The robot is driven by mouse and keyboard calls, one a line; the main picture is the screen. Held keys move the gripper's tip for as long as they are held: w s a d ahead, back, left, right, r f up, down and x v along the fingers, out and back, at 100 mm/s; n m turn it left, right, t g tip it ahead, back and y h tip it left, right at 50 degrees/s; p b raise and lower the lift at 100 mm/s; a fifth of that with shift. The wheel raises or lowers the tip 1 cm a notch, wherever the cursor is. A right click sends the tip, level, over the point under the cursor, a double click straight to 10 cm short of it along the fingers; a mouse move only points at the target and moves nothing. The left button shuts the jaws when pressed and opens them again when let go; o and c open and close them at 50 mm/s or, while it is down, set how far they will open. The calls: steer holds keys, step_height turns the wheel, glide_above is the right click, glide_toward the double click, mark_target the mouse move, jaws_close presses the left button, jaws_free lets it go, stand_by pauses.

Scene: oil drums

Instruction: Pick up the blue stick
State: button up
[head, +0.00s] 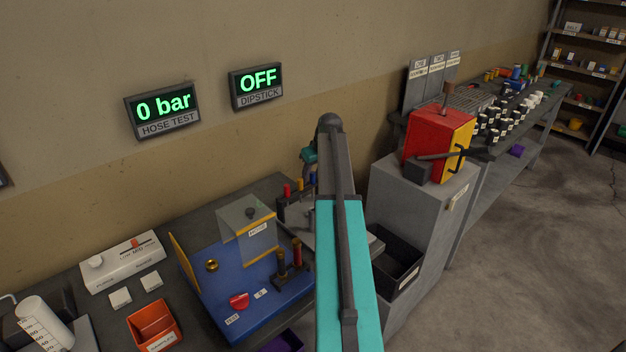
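A small blue stick (312,179) stands upright in a dark rack (293,209) on the bench, left of my arm. It is partly hidden by my arm. A red stick (287,190) and a yellow stick (299,185) stand to its left in the same rack. My arm reaches across the middle of the view, and its far end comes down just above and behind the blue stick. My gripper (308,172) looks dark and small there, mostly hidden by my own arm. I cannot tell whether its fingers are open or touch the stick.
A blue board (222,296) with a clear box (248,232) lies in front of the rack. A grey cabinet (410,204) with a red and yellow box (436,138) stands right. A black bin (399,262) is beside it. Wall displays read "0 bar" (163,109) and "OFF" (257,84).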

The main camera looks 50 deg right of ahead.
stand_by(0.4)
jaws_close()
steer(key=shift+r, duration=0.1)
steer(key=shift+r+b, duration=1.55)
steer(key=shift+r, duration=3.4)
